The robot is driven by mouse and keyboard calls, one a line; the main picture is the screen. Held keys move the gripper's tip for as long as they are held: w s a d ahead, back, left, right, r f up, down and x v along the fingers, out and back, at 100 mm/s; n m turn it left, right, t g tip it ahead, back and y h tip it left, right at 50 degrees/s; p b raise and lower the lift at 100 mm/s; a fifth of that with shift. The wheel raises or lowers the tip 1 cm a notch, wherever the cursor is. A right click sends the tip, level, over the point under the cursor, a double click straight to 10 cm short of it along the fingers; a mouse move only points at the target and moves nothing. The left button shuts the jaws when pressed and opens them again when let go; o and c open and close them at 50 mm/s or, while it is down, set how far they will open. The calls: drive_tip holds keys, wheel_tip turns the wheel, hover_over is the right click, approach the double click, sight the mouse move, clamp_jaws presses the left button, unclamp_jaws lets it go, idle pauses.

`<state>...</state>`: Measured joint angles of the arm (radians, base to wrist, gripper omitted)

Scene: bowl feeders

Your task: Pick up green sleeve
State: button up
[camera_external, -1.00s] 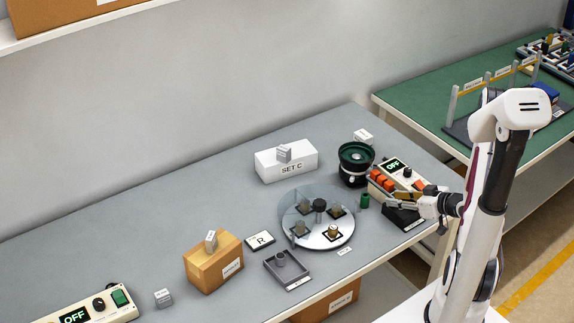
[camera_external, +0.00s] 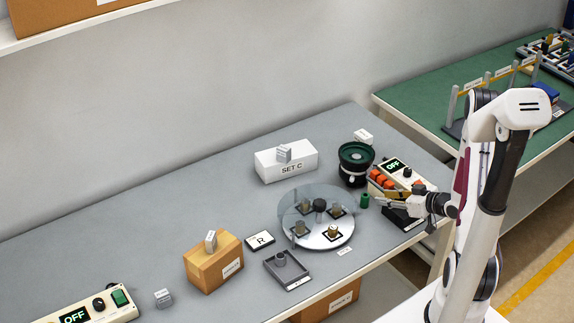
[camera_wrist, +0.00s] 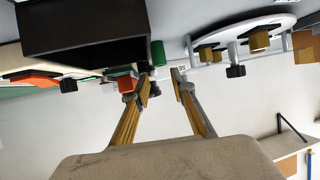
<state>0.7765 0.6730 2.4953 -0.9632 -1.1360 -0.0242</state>
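The green sleeve (camera_external: 365,200) is a small dark green cylinder standing upright on the grey table, just right of the round glass-topped disc. In the wrist view the green sleeve (camera_wrist: 158,53) is beyond the fingertips, roughly in line with the gap between them. My gripper (camera_external: 379,201) is just right of the sleeve, held low and reaching left towards it. In the wrist view my gripper (camera_wrist: 163,82) has its two fingers apart with nothing between them. The sleeve appears clear of both fingers.
A black bowl feeder (camera_external: 355,164) stands behind the sleeve. A control box (camera_external: 398,177) with orange parts near it is close behind my gripper. The round disc (camera_external: 318,240) with several fixtures is left of the sleeve. A grey tray (camera_external: 287,270) lies near the front edge.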

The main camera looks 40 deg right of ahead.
sight(367, 196)
drive_tip(key=shift+x, duration=1.4)
drive_tip(key=shift+x, duration=2.5)
drive_tip(key=c, duration=0.5)
